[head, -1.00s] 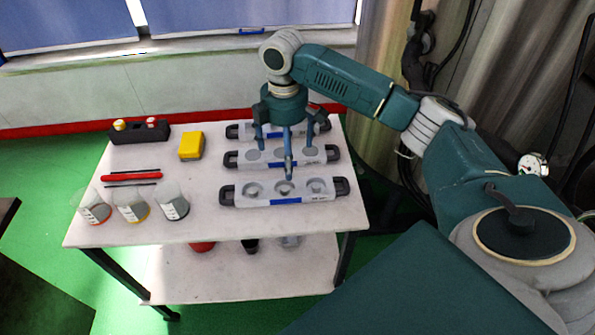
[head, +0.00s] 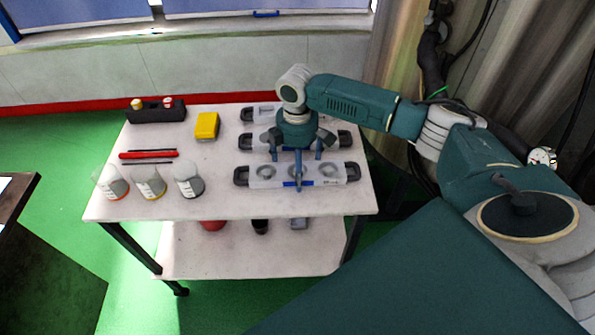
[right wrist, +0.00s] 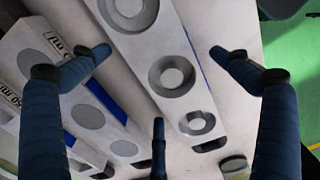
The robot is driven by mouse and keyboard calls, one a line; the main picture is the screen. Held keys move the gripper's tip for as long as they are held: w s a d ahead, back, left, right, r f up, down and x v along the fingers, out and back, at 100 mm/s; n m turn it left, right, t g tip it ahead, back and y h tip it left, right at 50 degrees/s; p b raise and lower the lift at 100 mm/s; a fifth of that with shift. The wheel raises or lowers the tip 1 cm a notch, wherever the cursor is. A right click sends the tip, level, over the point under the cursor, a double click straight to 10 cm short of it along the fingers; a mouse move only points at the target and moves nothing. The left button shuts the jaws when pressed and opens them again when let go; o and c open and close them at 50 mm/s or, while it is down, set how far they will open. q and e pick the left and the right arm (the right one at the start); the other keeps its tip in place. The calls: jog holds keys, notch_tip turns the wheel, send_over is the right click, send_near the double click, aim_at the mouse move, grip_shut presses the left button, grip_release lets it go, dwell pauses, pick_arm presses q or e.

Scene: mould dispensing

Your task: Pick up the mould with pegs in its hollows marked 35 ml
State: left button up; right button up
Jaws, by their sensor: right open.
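The nearest mould (head: 347,173) lies at the front right of the table, with raised round pegs inside its ring-shaped hollows. It also shows in the right wrist view (right wrist: 148,42), running diagonally under the gripper. The middle mould (head: 344,139) has flat grey discs in its hollows; it is to the left in the right wrist view (right wrist: 50,60). A third mould (head: 262,111) behind is largely hidden by my arm. Markings are partly visible, but I cannot read the volumes surely. My right gripper (head: 298,166) is open and empty above the nearest mould, fingers spread (right wrist: 158,80). My left gripper is out of view.
Three beakers (head: 150,181) stand at the front left of the table (head: 215,185). Behind them lie a red tool (head: 147,155) with thin dark rods, a yellow block (head: 207,125) and a dark holder (head: 156,113). The table middle is clear. Containers stand on the lower shelf.

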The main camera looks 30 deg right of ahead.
jog(key=c, duration=1.8)
jog(key=shift+r, duration=0.1)
jog(key=c, duration=0.3)
jog(key=shift+c, duration=0.2)
